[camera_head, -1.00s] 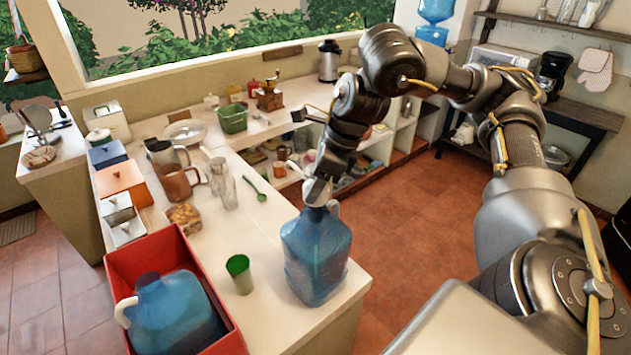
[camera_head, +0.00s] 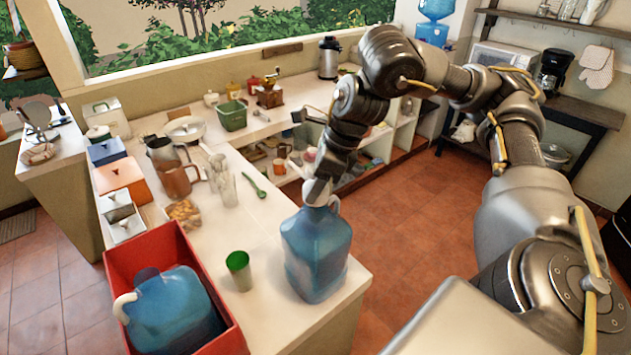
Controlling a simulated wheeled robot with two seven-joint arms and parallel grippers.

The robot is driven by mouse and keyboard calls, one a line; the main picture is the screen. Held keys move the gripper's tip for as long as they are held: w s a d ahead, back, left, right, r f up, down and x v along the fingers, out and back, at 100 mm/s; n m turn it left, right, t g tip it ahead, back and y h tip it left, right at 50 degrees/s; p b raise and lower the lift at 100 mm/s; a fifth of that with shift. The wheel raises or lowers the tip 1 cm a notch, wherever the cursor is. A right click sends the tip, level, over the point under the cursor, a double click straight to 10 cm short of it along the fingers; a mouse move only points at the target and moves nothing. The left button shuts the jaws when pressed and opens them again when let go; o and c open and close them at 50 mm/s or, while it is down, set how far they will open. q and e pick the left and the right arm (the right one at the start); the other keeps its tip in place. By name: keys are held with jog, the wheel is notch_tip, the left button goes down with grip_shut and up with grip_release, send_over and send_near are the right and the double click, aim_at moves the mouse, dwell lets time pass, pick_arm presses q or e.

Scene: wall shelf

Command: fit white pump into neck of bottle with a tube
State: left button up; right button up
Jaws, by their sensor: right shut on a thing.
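A large blue translucent bottle (camera_head: 316,252) stands upright near the counter's front right corner. My right gripper (camera_head: 317,196) is directly above its neck, pointing down, shut on the white pump (camera_head: 315,190). Only a little of the pump shows at the bottle's mouth; the gripper hides most of it. The tube is not visible, and I cannot tell how deep the pump sits in the neck. A second blue jug (camera_head: 172,310) lies in a red crate (camera_head: 232,338) at the lower left. My left gripper is not in view.
A green cup (camera_head: 239,270) stands on the counter left of the bottle. A green spoon (camera_head: 255,186), glasses (camera_head: 226,188) and a brown pitcher (camera_head: 177,181) are farther back. The counter (camera_head: 268,233) is clear just behind the bottle. Low shelves (camera_head: 378,146) lie behind my right arm.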

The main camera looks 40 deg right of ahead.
jog(key=shift+f, duration=0.3)
jog(key=o, duration=1.1)
jog(key=shift+r, duration=0.1)
jog(key=p+v, duration=0.2)
jog(key=v, duration=0.8)
jog(key=shift+s+r, duration=0.1)
jog(key=shift+r, duration=0.2)
